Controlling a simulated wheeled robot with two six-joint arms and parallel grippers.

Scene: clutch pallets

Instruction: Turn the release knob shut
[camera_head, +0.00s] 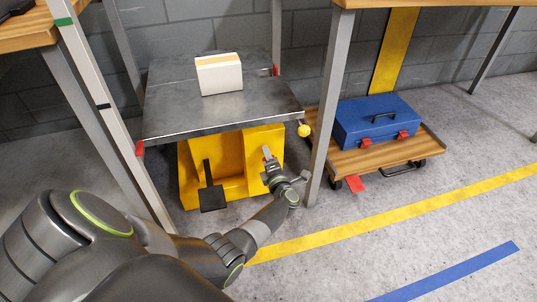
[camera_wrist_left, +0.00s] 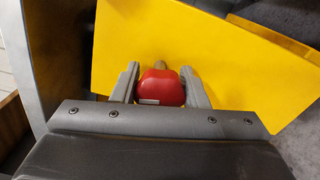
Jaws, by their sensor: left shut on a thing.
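The release knob is red and sits on a short brass-coloured stem on the yellow body of the lift table. In the left wrist view the knob (camera_wrist_left: 161,88) lies between the two fingers of my left gripper (camera_wrist_left: 160,92), which is shut on it. In the head view my left gripper (camera_head: 269,160) is at the yellow body (camera_head: 230,185), below the grey platform (camera_head: 165,118), and mostly covers the knob. My right gripper is not in view.
A white box (camera_head: 219,76) rests on the platform. A black pedal (camera_head: 212,197) sticks out left of my gripper. A grey table leg (camera_head: 328,110) stands close right of my wrist. A blue toolbox (camera_head: 372,120) sits on a wooden dolly (camera_head: 350,160) beyond it. Floor in front is clear.

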